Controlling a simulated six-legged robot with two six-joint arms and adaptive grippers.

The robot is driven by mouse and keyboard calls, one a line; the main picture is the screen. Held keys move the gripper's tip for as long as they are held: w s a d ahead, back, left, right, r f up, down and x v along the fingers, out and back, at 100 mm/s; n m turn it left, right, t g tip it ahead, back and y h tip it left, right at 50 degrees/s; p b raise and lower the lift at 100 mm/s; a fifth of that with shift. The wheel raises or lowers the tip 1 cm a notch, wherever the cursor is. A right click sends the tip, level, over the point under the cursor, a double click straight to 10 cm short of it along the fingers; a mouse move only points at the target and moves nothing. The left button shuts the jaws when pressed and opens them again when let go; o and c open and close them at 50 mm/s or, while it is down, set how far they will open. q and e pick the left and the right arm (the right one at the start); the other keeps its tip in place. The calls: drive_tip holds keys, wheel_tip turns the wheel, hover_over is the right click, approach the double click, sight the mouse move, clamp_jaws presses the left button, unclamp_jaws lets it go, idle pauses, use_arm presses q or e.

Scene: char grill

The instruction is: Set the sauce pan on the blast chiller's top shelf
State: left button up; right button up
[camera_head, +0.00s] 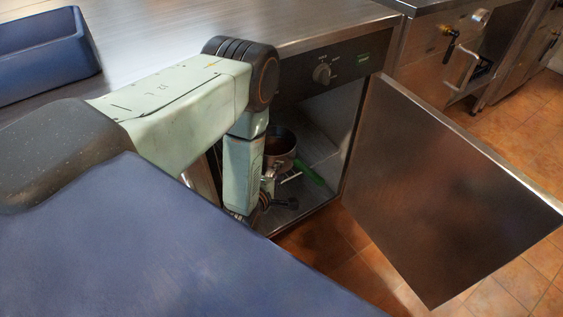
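The blast chiller (340,110) stands under the steel counter, with a knob panel at its top and its door (450,190) swung wide open to the right. The sauce pan (281,144), steel with dark contents, is inside the chiller opening, partly hidden by my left arm. A green bar (309,173), perhaps the pan's handle, shows just right of my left gripper (284,179). This gripper points down into the opening, close below the pan. Its fingers are small and partly hidden, so I cannot tell whether they grip. My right gripper is out of view.
A blue bin (45,52) sits on the steel counter (190,25) at the far left. Another steel appliance with taps (449,31) stands at the upper right. The open door fills the right side, with tiled floor (525,120) beyond it.

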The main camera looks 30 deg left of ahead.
use_arm(q)
drive_tip(key=s+d+m+g+h, duration=0.1)
drive_tip(key=s+d+m+g, duration=0.2)
drive_tip(key=s+m, duration=0.4)
drive_tip(key=s+d+m+g+h, duration=0.1)
drive_tip(key=s+d+m+g, duration=0.3)
drive_tip(key=s, duration=0.9)
drive_tip(key=s+d+m+g+h, duration=0.1)
drive_tip(key=s+d+m+g, duration=0.2)
drive_tip(key=s+m+g, duration=0.3)
drive_tip(key=s+m, duration=0.4)
drive_tip(key=shift+s+d+r, duration=0.2)
drive_tip(key=shift+s+r, duration=0.1)
